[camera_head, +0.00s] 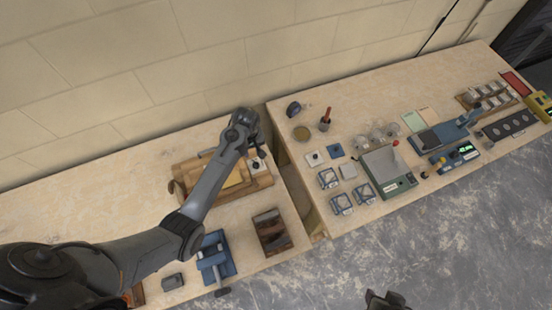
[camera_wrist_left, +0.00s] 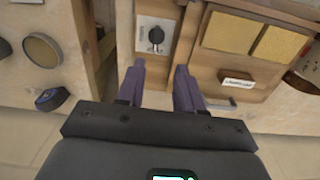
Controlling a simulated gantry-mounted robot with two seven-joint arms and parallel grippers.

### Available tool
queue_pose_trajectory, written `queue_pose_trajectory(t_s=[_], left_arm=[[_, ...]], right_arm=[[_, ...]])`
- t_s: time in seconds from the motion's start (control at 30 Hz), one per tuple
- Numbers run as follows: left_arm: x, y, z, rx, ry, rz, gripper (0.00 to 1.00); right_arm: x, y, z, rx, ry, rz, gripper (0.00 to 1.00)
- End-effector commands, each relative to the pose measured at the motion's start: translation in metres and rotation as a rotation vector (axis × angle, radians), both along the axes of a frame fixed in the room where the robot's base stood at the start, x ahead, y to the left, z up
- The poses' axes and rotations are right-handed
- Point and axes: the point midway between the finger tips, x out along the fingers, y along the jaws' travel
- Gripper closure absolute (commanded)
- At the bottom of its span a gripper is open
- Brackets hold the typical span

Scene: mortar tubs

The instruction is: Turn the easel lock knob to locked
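The wooden easel (camera_head: 180,172) with a yellow panel lies on the left bench and is partly covered by my left arm. In the left wrist view, the black lock knob (camera_wrist_left: 156,36) sits on a pale plate (camera_wrist_left: 145,22) in the easel's wooden frame (camera_wrist_left: 215,60). Its small tip points toward my gripper. My left gripper (camera_wrist_left: 160,67) is open and empty, its two fingers apart, short of the knob and not touching it. In the head view my left gripper (camera_head: 258,155) is over the easel's right end. My right gripper (camera_head: 386,298) shows only as a dark shape at the bottom edge.
A gap separates the two benches beside the easel. A blue clamp-like device (camera_head: 215,258) and a dark wooden tray (camera_head: 271,231) stand in front of the easel.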

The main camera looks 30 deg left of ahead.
Motion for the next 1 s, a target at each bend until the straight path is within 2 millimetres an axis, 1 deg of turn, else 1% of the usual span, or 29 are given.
queue_pose_trajectory(t_s=[0.1,0.27,0.5,0.7,0.8,1.0], left_arm=[[0.005,0.001,-0.006,-0.009,0.009,0.028,0.64],[0.005,0.001,-0.023,-0.01,0.013,0.031,0.64],[0.005,0.001,-0.062,-0.009,0.013,0.029,0.64],[0.005,0.001,-0.091,-0.008,0.011,0.028,0.64],[0.006,0.001,-0.1,-0.007,0.01,0.028,0.64],[0.006,0.001,-0.109,-0.008,0.008,0.028,0.64]], right_arm=[[-0.002,0.002,-0.003,0.004,0.004,0.0,0.57],[-0.004,0.004,-0.004,0.008,0.011,0.001,0.57],[-0.005,0.005,-0.006,0.015,0.012,-0.002,0.57],[-0.004,0.005,-0.01,0.013,0.01,-0.003,0.57],[-0.004,0.004,-0.011,0.012,0.009,-0.002,0.57],[-0.003,0.002,-0.012,0.006,0.008,0.001,0.57]])
